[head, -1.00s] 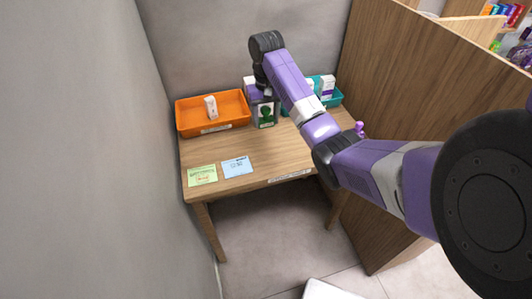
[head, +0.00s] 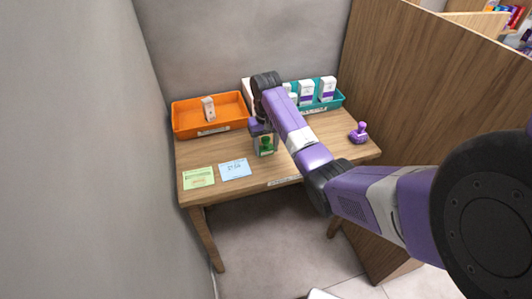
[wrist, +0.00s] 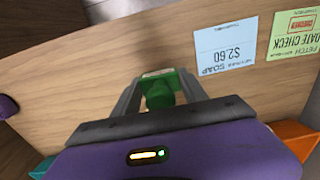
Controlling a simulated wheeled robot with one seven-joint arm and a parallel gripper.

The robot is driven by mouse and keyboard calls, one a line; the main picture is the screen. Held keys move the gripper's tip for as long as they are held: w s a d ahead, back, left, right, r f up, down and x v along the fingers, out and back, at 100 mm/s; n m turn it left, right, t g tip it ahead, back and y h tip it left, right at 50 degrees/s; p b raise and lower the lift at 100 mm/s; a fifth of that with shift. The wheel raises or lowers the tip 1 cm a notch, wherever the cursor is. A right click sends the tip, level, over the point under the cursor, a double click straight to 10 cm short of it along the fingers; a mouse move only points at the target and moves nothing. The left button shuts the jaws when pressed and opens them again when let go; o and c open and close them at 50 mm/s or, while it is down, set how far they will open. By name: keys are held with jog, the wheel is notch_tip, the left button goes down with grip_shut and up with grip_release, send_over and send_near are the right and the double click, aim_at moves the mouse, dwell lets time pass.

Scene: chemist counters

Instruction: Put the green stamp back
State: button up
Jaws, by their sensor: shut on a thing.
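My gripper (wrist: 158,98) is shut on the green stamp (wrist: 161,88), which shows between the two fingers in the wrist view. In the head view the green stamp (head: 265,146) hangs below my wrist, over the middle of the wooden table (head: 215,150). I cannot tell whether its base touches the table top. A purple stamp (head: 359,133) stands at the table's right side, apart from my gripper.
An orange tray (head: 186,130) with one white box (head: 209,109) is at the back left. A teal tray (head: 333,103) with several white-and-purple boxes is at the back right. A green card (head: 198,178) and a blue price card (head: 235,169) lie at the front left.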

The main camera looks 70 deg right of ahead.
aim_at(266, 139)
jog(key=shift+f, duration=1.5)
jog(key=shift+f, duration=0.1)
jog(key=o, duration=1)
notch_tip(266, 139, up, 11)
jog(key=shift+r+p, duration=0.2)
jog(key=shift+p, duration=0.6)
jog(key=shift+r+p, duration=0.45)
jog(key=shift+p, duration=0.05)
